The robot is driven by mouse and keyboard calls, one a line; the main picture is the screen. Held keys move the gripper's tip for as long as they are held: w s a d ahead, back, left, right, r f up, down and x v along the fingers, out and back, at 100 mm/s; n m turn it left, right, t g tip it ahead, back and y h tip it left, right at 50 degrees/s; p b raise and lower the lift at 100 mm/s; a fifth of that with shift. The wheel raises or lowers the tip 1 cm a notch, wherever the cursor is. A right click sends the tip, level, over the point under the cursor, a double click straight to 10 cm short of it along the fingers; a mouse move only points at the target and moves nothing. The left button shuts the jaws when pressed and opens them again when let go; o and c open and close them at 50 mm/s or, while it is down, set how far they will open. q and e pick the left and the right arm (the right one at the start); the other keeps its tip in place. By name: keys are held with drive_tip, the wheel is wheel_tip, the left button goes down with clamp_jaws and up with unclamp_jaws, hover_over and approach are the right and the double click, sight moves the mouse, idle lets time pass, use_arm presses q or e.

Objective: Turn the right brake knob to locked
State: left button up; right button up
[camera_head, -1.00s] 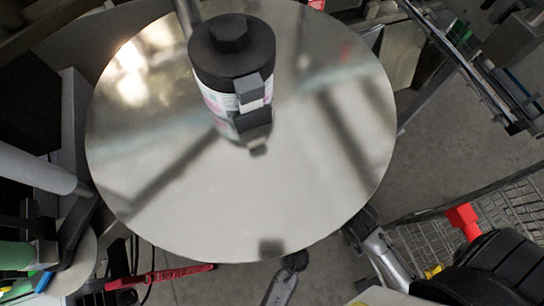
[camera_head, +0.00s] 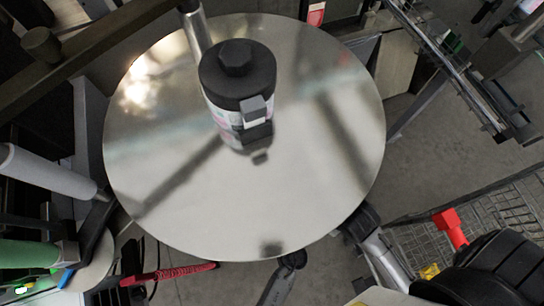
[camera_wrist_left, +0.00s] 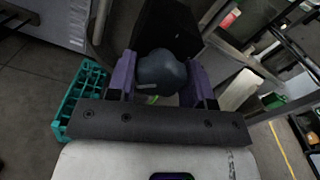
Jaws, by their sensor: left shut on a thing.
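In the left wrist view my left gripper (camera_wrist_left: 161,80) has purple fingers closed on both sides of a dark, rounded knob (camera_wrist_left: 162,72). The frames do not show whether this is the right brake knob, and no lock marking on it is readable. In the head view a large shiny round disc (camera_head: 310,190) fills the middle, with a black cylindrical hub (camera_head: 236,70) standing on it. The left gripper does not show in the head view. My right gripper is in neither view.
A teal crate (camera_wrist_left: 84,98) stands at left in the wrist view. In the head view a wire basket (camera_head: 505,208) is at lower right, a red-handled tool (camera_head: 170,273) at lower left, and a metal rail frame (camera_head: 450,65) at upper right. Grey floor (camera_head: 425,165) shows between them.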

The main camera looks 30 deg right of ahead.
use_arm(q)
drive_tip(key=shift+r+m, duration=0.1)
drive_tip(key=shift+m, duration=0.4)
drive_tip(key=shift+p, duration=0.3)
drive_tip(key=o, duration=0.9)
drive_tip(key=shift+s, duration=0.1)
drive_tip(key=s, duration=0.4)
drive_tip(key=s+a, duration=0.1)
drive_tip(key=s, duration=0.4)
drive_tip(key=s+a, duration=0.1)
drive_tip(key=s, duration=0.3)
drive_tip(key=shift+s, duration=0.25)
